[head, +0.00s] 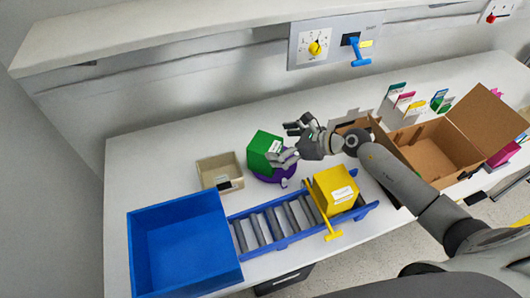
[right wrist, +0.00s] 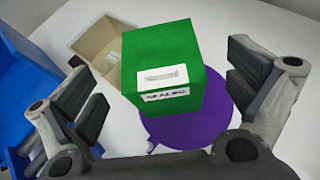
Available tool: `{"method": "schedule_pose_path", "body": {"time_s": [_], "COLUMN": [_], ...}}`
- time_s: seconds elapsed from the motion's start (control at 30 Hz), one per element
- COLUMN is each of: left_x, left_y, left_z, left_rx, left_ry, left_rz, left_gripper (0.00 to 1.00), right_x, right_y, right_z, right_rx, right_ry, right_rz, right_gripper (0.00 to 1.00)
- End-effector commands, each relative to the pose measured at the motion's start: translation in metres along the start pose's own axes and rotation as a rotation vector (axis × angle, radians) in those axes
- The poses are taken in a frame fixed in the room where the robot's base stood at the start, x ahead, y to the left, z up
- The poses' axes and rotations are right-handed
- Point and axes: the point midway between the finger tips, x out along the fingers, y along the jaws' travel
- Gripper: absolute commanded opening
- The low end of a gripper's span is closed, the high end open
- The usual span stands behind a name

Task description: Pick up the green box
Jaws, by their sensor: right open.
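The green box (head: 261,148) stands on a round purple turntable (head: 285,173) near the middle of the table in the head view. In the right wrist view the green box (right wrist: 164,66) carries a white label and sits on the purple disc (right wrist: 215,114). My right gripper (head: 289,143) comes from the right and is beside the box in the head view. In the right wrist view the right gripper (right wrist: 165,100) is open, with a finger on each side of the box and visible gaps to it. My left gripper is not in view.
A small beige bin (head: 207,173) stands left of the turntable. A blue bin (head: 135,243) and a roller conveyor (head: 262,229) with a yellow box (head: 335,188) lie in front. An open cardboard box (head: 433,146) is at right. A wall panel (head: 302,48) holds switches.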

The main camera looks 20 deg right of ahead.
Motion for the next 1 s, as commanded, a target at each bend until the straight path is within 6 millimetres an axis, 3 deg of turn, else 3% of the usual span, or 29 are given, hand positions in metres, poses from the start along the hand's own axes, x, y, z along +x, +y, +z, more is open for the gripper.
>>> {"method": "schedule_pose_path", "body": {"time_s": [0.33, 0.67, 1.0], "left_x": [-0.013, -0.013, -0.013], "left_y": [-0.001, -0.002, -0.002], "left_z": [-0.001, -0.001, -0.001], "left_rx": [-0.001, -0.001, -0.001], "left_ry": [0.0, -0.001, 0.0], "left_rz": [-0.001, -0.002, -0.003], "left_gripper": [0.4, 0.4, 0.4], "right_x": [0.048, 0.056, 0.055], "right_y": [0.0, 0.001, 0.0], "right_z": [0.002, 0.0, 0.0], "right_rx": [0.002, 0.0, 0.001], "right_ry": [-0.002, 0.0, 0.0], "right_rz": [0.0, 0.001, 0.001], "right_gripper": [1.0, 1.0, 0.59]}}
